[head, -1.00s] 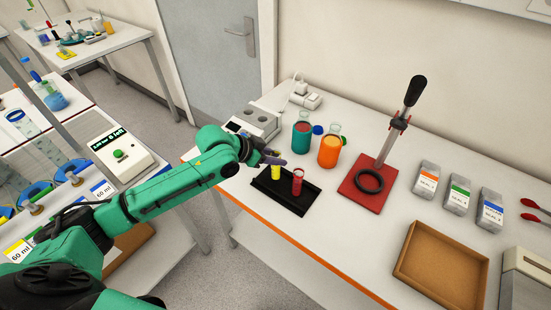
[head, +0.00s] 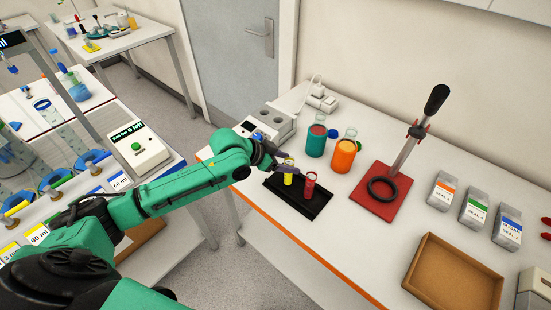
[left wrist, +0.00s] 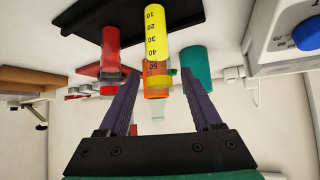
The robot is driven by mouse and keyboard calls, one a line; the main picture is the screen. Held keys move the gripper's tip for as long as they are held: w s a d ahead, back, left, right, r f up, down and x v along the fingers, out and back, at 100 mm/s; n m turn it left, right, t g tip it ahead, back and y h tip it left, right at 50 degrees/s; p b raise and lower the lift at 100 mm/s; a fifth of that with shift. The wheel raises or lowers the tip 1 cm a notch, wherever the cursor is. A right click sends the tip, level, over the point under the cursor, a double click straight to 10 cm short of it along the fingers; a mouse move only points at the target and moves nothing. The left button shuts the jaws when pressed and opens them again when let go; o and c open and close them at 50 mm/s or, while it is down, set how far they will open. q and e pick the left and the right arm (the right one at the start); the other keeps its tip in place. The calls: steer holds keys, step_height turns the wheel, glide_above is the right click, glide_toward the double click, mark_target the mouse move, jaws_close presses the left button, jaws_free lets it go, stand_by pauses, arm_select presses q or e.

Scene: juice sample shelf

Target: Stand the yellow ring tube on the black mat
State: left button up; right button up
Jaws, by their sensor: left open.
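The yellow ring tube (head: 288,179) stands upright on the black mat (head: 279,194), beside a red tube (head: 310,184). My left gripper (head: 284,168) is at the upper part of the yellow tube and partly covers it. In the left wrist view, the yellow tube (left wrist: 156,38) with its printed scale appears in line with the gap between the two spread fingers of my left gripper (left wrist: 160,78). The fingers are clear of its sides. The red tube (left wrist: 110,50) is left of it, and the mat (left wrist: 85,15) is at the top. My right gripper is out of view.
A teal jar (head: 316,141) and an orange jar (head: 343,155) stand behind the mat. A red-based press stand (head: 383,190) is to the right. A cardboard tray (head: 455,272) lies at the front right. The table's orange front edge (head: 310,262) is close to the mat.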

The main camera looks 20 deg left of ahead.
arm_select(q)
steer(key=b+v, duration=0.1)
steer(key=v, duration=1)
